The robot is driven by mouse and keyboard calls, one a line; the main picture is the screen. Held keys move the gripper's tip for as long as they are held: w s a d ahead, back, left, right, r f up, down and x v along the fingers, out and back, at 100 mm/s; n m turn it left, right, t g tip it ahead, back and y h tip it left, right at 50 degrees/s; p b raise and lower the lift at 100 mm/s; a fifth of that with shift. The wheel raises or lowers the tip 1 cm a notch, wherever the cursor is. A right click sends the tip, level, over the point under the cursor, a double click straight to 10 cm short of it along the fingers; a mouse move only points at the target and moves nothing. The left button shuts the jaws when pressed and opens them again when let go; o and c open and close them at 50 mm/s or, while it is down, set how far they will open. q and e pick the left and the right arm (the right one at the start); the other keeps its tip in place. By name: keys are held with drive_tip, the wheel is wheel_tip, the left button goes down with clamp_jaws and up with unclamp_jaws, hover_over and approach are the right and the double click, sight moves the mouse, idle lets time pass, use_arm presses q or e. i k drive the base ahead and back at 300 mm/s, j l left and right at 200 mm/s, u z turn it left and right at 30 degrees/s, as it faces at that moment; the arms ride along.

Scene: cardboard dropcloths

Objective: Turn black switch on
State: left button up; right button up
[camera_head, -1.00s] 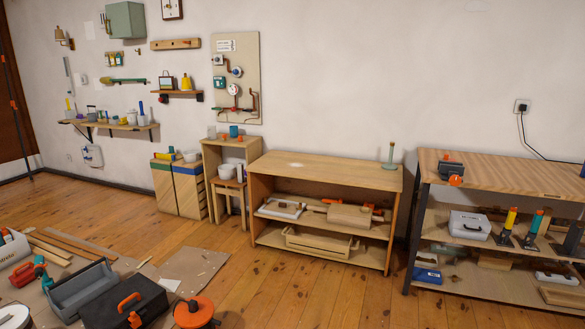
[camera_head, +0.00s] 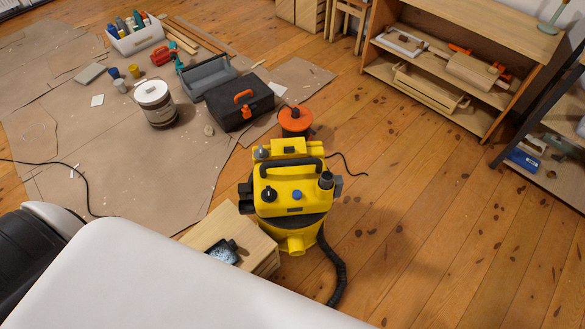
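A yellow shop vacuum (camera_head: 290,232) stands on the wood floor near the middle of the view. Its yellow top carries a black handle (camera_head: 290,163). A round black knob (camera_head: 269,194), which looks like the black switch, sits on the left of its front face. A blue knob (camera_head: 297,195) sits to its right. The black knob is too small to tell its setting. Neither of my grippers is in view.
A wooden box (camera_head: 225,235) with a dark item on top stands left of the vacuum. A black hose (camera_head: 337,270) runs down its right side. Behind are an orange reel (camera_head: 295,119) and a black toolbox (camera_head: 238,101). Floor to the right is clear.

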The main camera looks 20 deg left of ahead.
sight(269, 195)
drive_tip(key=u, duration=1)
